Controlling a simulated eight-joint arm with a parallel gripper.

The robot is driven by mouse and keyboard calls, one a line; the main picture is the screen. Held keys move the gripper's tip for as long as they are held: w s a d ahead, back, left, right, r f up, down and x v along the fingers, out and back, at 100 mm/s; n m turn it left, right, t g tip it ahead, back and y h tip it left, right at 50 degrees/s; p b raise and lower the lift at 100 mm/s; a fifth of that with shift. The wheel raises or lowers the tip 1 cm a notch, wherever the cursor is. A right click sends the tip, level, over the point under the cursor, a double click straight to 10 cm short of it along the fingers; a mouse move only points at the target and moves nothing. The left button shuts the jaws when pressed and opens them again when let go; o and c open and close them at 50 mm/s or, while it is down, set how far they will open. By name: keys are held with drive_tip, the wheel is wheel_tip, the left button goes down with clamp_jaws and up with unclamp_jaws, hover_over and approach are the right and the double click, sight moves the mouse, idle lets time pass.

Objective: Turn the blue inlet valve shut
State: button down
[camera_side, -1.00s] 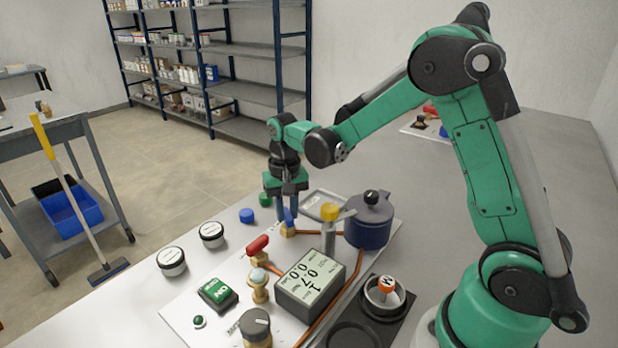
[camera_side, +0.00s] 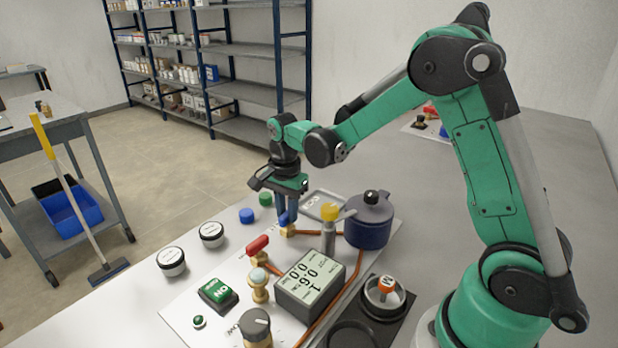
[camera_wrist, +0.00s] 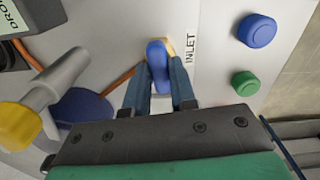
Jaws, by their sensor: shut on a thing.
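The blue inlet valve handle (camera_wrist: 157,60) stands on a brass body by the INLET label (camera_wrist: 190,48) in the wrist view. In the side view the blue handle (camera_side: 283,218) shows low between the fingers, above its brass body (camera_side: 288,231). My gripper (camera_side: 287,212) points straight down and is shut on the handle. In the wrist view my gripper (camera_wrist: 159,80) has one finger on each side of it. The handle's lower part is partly hidden by the fingers in the side view.
A red-handled valve (camera_side: 258,246), a display box (camera_side: 309,280), a yellow-topped post (camera_side: 329,230) and a dark blue pot (camera_side: 369,222) stand close by. Copper pipes run between them. Blue (camera_side: 246,216) and green (camera_side: 266,200) caps sit to the left.

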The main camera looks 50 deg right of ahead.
drive_tip(key=shift+m, duration=0.6)
drive_tip(key=c, duration=0.7)
unclamp_jaws()
drive_tip(key=shift+r, duration=2.85)
